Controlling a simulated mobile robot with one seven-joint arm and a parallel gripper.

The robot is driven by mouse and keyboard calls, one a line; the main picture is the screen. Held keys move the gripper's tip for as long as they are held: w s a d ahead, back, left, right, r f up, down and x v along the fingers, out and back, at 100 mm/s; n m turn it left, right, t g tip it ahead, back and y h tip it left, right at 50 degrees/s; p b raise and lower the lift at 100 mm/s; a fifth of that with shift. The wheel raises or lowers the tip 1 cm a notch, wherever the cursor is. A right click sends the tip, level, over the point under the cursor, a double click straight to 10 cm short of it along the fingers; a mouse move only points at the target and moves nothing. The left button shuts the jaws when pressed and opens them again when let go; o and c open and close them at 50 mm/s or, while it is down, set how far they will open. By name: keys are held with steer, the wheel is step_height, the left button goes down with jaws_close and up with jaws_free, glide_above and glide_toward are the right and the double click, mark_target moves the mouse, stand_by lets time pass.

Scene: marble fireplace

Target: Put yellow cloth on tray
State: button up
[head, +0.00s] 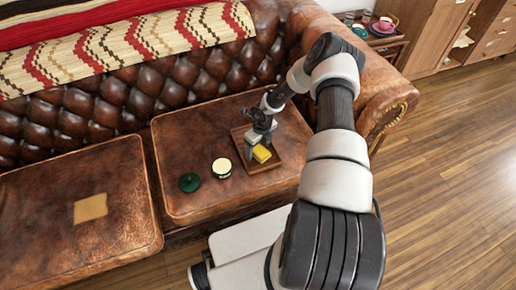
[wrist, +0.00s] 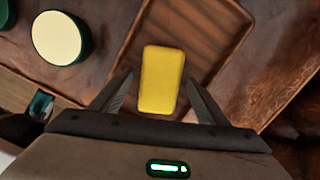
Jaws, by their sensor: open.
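The yellow cloth (head: 262,153) is a small, block-like yellow piece on the wooden tray (head: 268,167), on the right seat cushion. In the wrist view the cloth (wrist: 160,80) appears between my fingers, with a gap on each side, and the tray (wrist: 213,15) shows beneath it. My gripper (head: 257,147) is open and points down over the tray at the cloth. Its two fingers also show in the wrist view (wrist: 159,80). I cannot tell how far the fingertips are above the tray.
A round jar with a cream top (head: 222,167) and a dark green lid-like object (head: 189,182) sit left of the tray. A tan square (head: 90,208) lies on the left cushion. The sofa's tufted back (head: 120,95) and right armrest (head: 375,85) border the cushions.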

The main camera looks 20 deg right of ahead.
mark_target(261, 151)
step_height(261, 151, up, 12)
steer(key=s+p, duration=0.1)
steer(key=p, duration=0.2)
steer(key=shift+s+d, duration=0.15)
steer(key=shift+d, duration=0.15)
